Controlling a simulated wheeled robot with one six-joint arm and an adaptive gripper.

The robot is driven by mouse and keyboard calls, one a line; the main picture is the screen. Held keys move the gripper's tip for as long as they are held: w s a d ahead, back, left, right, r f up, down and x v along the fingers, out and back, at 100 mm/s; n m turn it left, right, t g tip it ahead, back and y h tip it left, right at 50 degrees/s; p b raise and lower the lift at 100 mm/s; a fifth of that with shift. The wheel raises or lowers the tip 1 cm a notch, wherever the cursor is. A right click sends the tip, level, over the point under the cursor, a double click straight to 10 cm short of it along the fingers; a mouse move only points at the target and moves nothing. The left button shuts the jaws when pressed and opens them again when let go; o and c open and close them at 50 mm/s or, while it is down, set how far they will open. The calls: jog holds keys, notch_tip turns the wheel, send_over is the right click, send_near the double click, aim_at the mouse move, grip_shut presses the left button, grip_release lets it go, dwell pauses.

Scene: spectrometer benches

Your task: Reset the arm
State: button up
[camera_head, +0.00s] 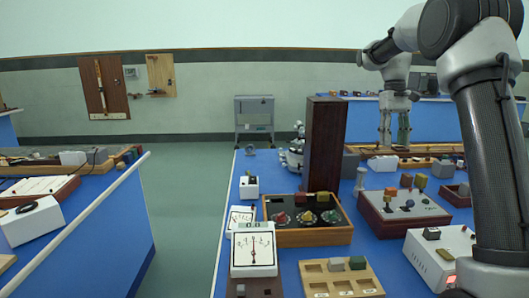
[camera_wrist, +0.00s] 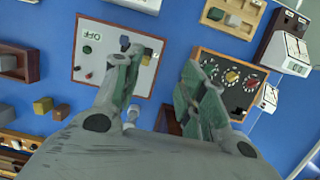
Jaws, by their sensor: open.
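My gripper (camera_head: 394,128) hangs fingers-down over the far right part of the blue bench (camera_head: 285,160) in the head view. My arm reaches it from the right edge of the picture. In the wrist view my gripper (camera_wrist: 158,85) has its two fingers spread apart, with nothing between them. It is open and empty, above the bench. The wrist view shows a white-topped panel (camera_wrist: 112,75) past the left finger and a wooden box with dark dials (camera_wrist: 232,72) past the right finger.
A tall dark brown block (camera_head: 325,145) stands mid-bench. A white meter (camera_head: 253,252), a wooden dial box (camera_head: 305,237), a compartment tray (camera_head: 340,280) and a red-sided control box (camera_head: 404,213) crowd the front. Another bench (camera_head: 100,220) stands left, with open floor (camera_head: 187,200) between.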

jog(key=s+a+r+t, duration=0.2)
jog(key=s+r, duration=0.1)
jog(key=s, duration=0.7)
jog(key=s+a+r+t, duration=0.1)
jog(key=s+r+t, duration=0.1)
jog(key=s, duration=0.7)
jog(key=s+f+t, duration=0.1)
jog(key=s+f, duration=0.2)
jog(key=s, duration=0.4)
jog(key=s+a+f+t, duration=0.1)
jog(key=s+f+t, duration=0.1)
jog(key=s+f, duration=0.2)
jog(key=s, duration=0.3)
jog(key=shift+s+a, duration=0.2)
jog(key=shift+a, duration=0.1)
